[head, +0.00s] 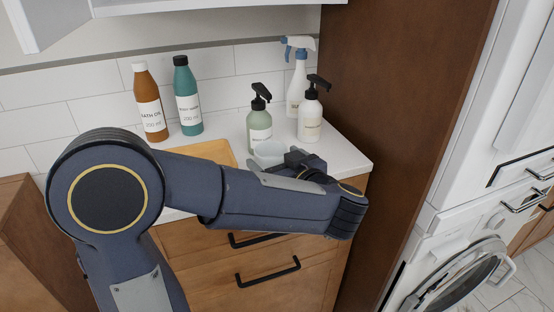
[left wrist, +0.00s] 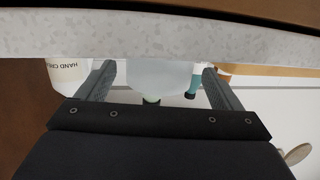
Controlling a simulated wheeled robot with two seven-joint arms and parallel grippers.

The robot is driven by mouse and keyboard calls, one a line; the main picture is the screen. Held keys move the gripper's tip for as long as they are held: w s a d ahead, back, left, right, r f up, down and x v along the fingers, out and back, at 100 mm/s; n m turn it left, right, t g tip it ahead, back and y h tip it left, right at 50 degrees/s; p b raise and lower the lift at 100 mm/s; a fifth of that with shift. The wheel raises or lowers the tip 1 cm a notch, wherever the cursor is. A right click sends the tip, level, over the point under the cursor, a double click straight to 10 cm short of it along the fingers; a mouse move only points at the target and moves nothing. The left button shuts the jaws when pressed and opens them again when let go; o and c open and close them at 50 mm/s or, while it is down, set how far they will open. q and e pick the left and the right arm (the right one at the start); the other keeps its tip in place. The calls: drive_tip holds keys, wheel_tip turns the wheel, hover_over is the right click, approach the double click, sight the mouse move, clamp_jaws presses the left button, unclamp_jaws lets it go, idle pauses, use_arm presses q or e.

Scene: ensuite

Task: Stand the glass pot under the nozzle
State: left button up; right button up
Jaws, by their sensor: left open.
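The glass pot (head: 268,153) is a small pale translucent cup standing on the white counter, in front of the green pump bottle (head: 259,126). Its nozzle (head: 262,91) is black. A white pump bottle (head: 310,118) with a black nozzle (head: 319,81) stands to the right. My left gripper (head: 287,163) is at the pot's right front, its fingers partly hidden by my arm. In the left wrist view, which looks upside down, the pot (left wrist: 163,75) shows between the two open fingers (left wrist: 160,71). I cannot tell whether they touch it. My right gripper is out of view.
A white spray bottle (head: 296,88) stands behind the pump bottles. An orange bottle (head: 149,104) and a teal bottle (head: 187,97) stand at the back left. A wooden board (head: 212,152) lies left of the pot. A brown panel (head: 398,130) closes off the right side.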

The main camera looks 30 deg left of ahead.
use_arm(q)
drive_tip(key=shift+r, duration=0.1)
drive_tip(key=shift+d+r, duration=0.1)
drive_tip(key=shift+r, duration=0.15)
drive_tip(key=p+v, duration=0.2)
drive_tip(key=v, duration=1)
drive_tip(key=w+a+r+m+t+h, duration=0.1)
drive_tip(key=w+r+m+t+h, duration=0.3)
drive_tip(key=w+t+h, duration=0.65)
drive_tip(key=s+f+m+g+h, duration=0.2)
drive_tip(key=s+f+g, duration=0.2)
drive_tip(key=s, duration=0.5)
drive_tip(key=s+a+f+m+g+h, duration=0.1)
drive_tip(key=s+f+m+g+h, duration=0.1)
drive_tip(key=s+f+g, duration=0.3)
drive_tip(key=s+a+f+m+g+h, duration=0.1)
drive_tip(key=s+f+g+h, duration=0.2)
drive_tip(key=s+f, duration=0.6)
drive_tip(key=s+g, duration=0.1)
drive_tip(key=s, duration=0.2)
drive_tip(key=shift+s+a+m, duration=0.2)
drive_tip(key=shift+s+m, duration=0.1)
drive_tip(key=shift+m, duration=0.1)
